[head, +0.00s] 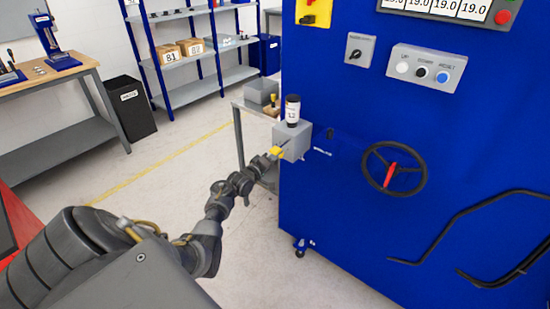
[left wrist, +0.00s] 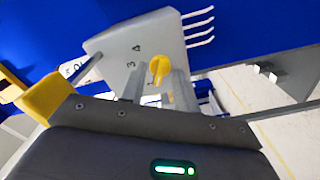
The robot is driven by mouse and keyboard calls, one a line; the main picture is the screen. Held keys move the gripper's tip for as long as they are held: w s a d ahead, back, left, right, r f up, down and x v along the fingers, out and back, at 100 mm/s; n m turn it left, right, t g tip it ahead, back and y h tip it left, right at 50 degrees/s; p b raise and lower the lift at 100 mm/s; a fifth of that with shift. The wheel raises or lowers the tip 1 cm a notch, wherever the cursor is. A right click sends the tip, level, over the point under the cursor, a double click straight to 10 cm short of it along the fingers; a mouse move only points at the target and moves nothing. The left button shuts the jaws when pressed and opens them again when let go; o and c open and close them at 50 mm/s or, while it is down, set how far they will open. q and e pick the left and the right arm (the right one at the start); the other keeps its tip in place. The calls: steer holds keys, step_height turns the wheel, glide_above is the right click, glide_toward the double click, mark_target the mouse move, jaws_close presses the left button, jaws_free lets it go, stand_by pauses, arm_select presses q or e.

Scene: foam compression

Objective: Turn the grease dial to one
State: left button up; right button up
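The grease dial is a small yellow knob (left wrist: 159,67) on the grey grease box (left wrist: 110,45), with the digits 3 and 4 printed beside it. Where the knob points is not clear. In the head view the grey box (head: 293,139) sits on the blue machine's left side, under a black-and-white canister (head: 292,109). My left gripper (left wrist: 160,80) reaches the box, one grey finger on each side of the knob, with gaps showing between fingers and knob. In the head view my left gripper (head: 275,153) is small at the box's front. My right gripper is not in view.
The blue machine (head: 340,220) fills the right, with a black handwheel (head: 370,165), a button panel (head: 427,69) and a rotary switch (head: 359,50). A small grey table (head: 238,130) stands behind the box. Shelves (head: 190,97) and a workbench (head: 60,80) are farther back. Open floor lies left.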

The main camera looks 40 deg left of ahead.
arm_select(q)
steer(key=s, duration=1)
steer(key=shift+s+d, duration=0.15)
steer(key=shift+s, duration=0.25)
steer(key=s+d+f+m+g+y, duration=0.1)
steer(key=s+d+f+m+g, duration=0.15)
steer(key=f, duration=0.75)
steer(key=s+d+f+m+g, duration=0.1)
steer(key=f+m+g, duration=0.25)
steer(key=f, duration=0.55)
steer(key=s+d+f+m+g, duration=0.2)
steer(key=s+d+f, duration=0.25)
steer(key=f, duration=0.35)
steer(key=s+d+f+m+g, duration=0.1)
steer(key=s+d+f+m, duration=0.15)
steer(key=s+f, duration=0.45)
steer(key=s+d+f+m+g, duration=0.1)
steer(key=s+d+f, duration=0.3)
steer(key=s, duration=0.7)
steer(key=s+d+f+m+g+h, duration=0.1)
steer(key=s+d+f+g, duration=0.3)
steer(key=s, duration=0.8)
steer(key=s+d+f+m+g, duration=0.2)
steer(key=s+d+f, duration=0.4)
steer(key=s, duration=0.6)
steer(key=shift+d+f+g, duration=0.15)
steer(key=shift+f+g, duration=0.2)
steer(key=shift+g, duration=0.15)
